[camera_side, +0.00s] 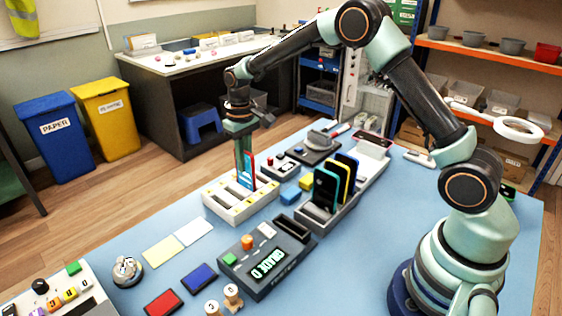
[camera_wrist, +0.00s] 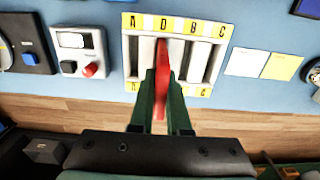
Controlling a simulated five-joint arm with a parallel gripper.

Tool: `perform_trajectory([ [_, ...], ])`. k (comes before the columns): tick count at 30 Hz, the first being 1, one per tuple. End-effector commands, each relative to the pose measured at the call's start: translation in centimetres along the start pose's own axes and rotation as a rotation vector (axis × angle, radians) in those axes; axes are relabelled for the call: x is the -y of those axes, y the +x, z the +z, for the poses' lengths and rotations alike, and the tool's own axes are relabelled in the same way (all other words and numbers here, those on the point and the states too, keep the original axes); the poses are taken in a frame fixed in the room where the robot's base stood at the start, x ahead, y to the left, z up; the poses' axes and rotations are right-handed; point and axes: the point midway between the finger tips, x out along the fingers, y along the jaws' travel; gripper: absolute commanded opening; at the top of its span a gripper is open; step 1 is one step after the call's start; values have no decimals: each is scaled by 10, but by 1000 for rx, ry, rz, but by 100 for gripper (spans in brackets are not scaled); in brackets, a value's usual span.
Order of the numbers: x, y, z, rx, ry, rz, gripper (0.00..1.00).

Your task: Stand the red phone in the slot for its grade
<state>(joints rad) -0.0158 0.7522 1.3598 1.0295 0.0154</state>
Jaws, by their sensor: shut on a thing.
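The red phone (camera_wrist: 162,62) stands upright between the fingers of my gripper (camera_wrist: 163,88), which is shut on it. In the side view the phone (camera_side: 246,176) shows a blue face and a red edge, under my gripper (camera_side: 240,135). The white slot rack (camera_side: 212,195) is right below; in the wrist view the rack (camera_wrist: 127,50) has yellow labels A, D, B, C. The phone lines up with the D slot. Its lower end is at the rack; how deep it sits, I cannot tell. The grading box (camera_side: 262,267) reads GRADE D.
Dark and yellow phones (camera_side: 326,188) stand in a grey holder right of the rack. Small devices (camera_side: 280,168) lie behind it. Yellow and white cards (camera_side: 163,252), a bell (camera_side: 127,271) and red and blue pads lie in front.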

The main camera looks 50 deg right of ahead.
Motion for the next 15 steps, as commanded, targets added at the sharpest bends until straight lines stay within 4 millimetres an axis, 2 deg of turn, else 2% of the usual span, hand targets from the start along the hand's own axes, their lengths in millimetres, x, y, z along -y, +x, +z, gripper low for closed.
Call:
perform_trajectory([
  [7,0,0,0,-1,0,0,0],
  [8,0,0,0,-1,0,0,22],
  [10,0,0,0,-1,0,0,49],
  [15,0,0,0,-1,0,0,50],
])
